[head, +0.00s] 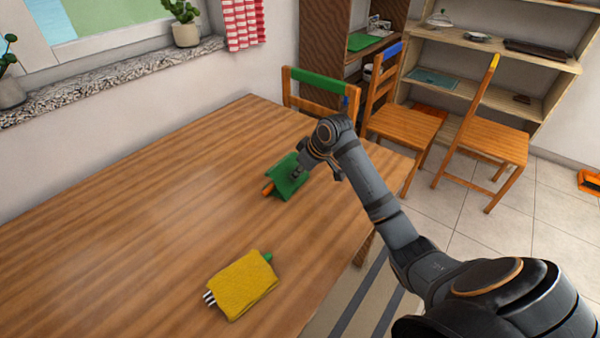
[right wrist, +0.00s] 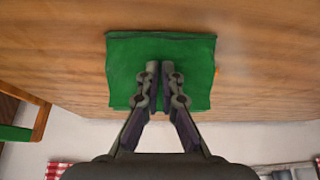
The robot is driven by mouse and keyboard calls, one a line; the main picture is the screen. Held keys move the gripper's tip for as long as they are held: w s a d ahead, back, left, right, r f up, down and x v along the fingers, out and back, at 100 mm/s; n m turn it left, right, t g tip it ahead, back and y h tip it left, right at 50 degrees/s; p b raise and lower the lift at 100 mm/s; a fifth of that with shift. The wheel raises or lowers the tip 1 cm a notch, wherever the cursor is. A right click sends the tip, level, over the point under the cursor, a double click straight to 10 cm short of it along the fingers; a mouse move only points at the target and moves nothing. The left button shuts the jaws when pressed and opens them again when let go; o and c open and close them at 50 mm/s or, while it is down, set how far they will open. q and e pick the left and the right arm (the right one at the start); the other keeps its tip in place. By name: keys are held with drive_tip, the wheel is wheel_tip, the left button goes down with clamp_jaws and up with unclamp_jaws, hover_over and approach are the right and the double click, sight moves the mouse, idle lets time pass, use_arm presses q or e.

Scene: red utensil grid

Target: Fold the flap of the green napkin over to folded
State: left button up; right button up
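The green napkin (head: 289,178) lies near the table's far edge in the head view. It looks peaked, with one part standing tilted, and an orange-ended utensil (head: 268,188) sticks out at its left. In the right wrist view the napkin (right wrist: 195,48) is a broad green sheet behind my fingers. My right gripper (head: 296,172) is at the napkin's right side. Its fingertips (right wrist: 160,68) are almost together over the middle of the sheet, with a thin green strip showing between them. I see no cloth clearly pinched. My left gripper is in neither view.
A yellow napkin (head: 243,285) wrapped around utensils lies nearer on the wooden table (head: 130,215). The table's left part is bare. Chairs (head: 405,125) stand beyond the far edge, and shelves (head: 490,95) stand behind them. Potted plants are on the windowsill (head: 110,80).

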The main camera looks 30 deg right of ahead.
sight(288, 169)
drive_tip(key=shift+w+a, duration=0.15)
drive_tip(key=shift+w, duration=0.2)
drive_tip(key=shift+w+a+p, duration=0.2)
drive_tip(key=shift+w+a, duration=0.1)
drive_tip(key=shift+w, duration=0.25)
drive_tip(key=shift+w+a+p, duration=0.15)
drive_tip(key=shift+w+a, duration=0.1)
drive_tip(key=shift+w, duration=0.25)
wheel_tip(288, 169, up, 8)
drive_tip(key=s+p, duration=0.2)
drive_tip(key=p, duration=0.8)
drive_tip(key=shift+d, duration=0.45)
